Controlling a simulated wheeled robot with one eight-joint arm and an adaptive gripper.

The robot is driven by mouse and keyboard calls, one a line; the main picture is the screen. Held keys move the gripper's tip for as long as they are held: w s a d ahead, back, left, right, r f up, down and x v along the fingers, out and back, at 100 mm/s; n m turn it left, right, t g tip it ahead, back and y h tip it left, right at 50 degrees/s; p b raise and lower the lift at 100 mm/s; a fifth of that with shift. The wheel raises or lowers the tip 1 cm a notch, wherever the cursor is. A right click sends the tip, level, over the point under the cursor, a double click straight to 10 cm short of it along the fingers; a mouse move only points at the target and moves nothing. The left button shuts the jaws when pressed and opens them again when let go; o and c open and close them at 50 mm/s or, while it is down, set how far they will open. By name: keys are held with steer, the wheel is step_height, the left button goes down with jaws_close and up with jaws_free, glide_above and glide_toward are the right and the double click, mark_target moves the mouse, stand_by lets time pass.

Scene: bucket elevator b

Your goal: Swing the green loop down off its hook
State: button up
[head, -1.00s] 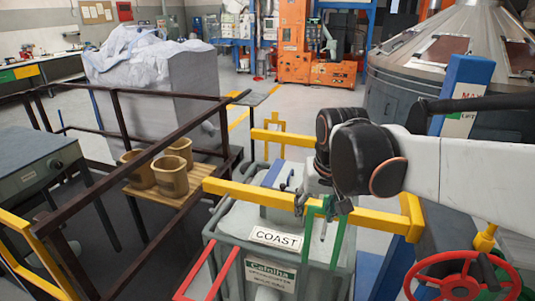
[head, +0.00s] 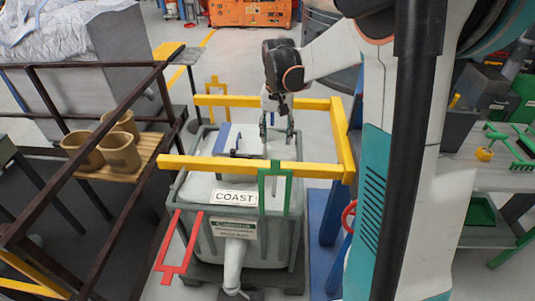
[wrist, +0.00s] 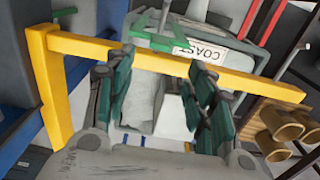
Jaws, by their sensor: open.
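The green loop (head: 275,172) shows at the front yellow rail (head: 225,166) of a square frame, with its two prongs hanging down over the grey bin. It also shows in the wrist view (wrist: 155,42), beyond the rail. I cannot make out its hook. My gripper (head: 277,141) points down just behind the front rail, inside the frame, apart from the loop. In the wrist view its two dark green fingers (wrist: 160,100) are spread with nothing held between them, and the rail crosses beyond them.
The grey bin (head: 252,247) marked COAST stands under the frame. A red loop (head: 178,247) hangs at its left front and a yellow loop (head: 215,84) stands at the back. Brown railing and tan buckets (head: 118,153) are at left. A grey bench (head: 490,180) is at right.

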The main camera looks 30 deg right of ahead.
mark_target(276, 160)
step_height(276, 160, down, 14)
steer(key=shift+r+b, duration=0.1)
steer(key=shift+b, duration=0.9)
jaws_close()
